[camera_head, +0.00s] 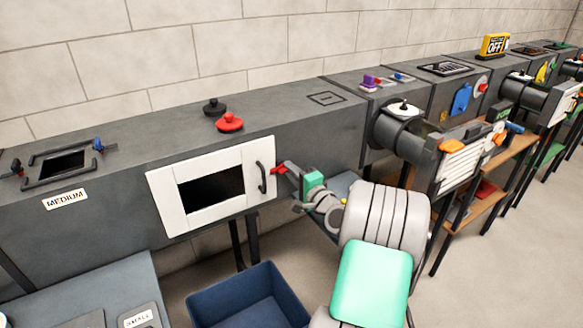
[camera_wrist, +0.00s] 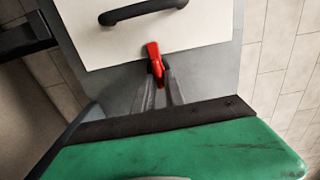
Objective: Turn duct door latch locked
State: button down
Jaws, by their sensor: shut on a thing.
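The white duct door (camera_head: 165,200) with a dark window is flush against the dark grey duct's front in the head view. Its black handle (camera_head: 262,177) is near its right edge. The red latch (camera_head: 281,169) is just right of the door; in the wrist view the red latch (camera_wrist: 154,58) has one end overlapping the edge of the white panel (camera_wrist: 115,45). My gripper (camera_head: 288,174) is at the latch. In the wrist view my gripper (camera_wrist: 160,82) has both fingers shut on the latch's lower end, which the fingers partly hide.
A blue open bin (camera_head: 245,300) stands below the door. Black and red knobs (camera_head: 229,122) sit on the duct top. A hatch opening (camera_head: 62,165) is at the left. A round duct (camera_head: 400,130) and shelves (camera_head: 480,205) stand to the right of my arm.

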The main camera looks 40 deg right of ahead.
dwell(0.4)
jog(key=c, duration=1.5)
grip_release()
jog(key=s, duration=0.7)
jog(key=shift+s+a, duration=0.25)
jog(key=shift+s, duration=0.15)
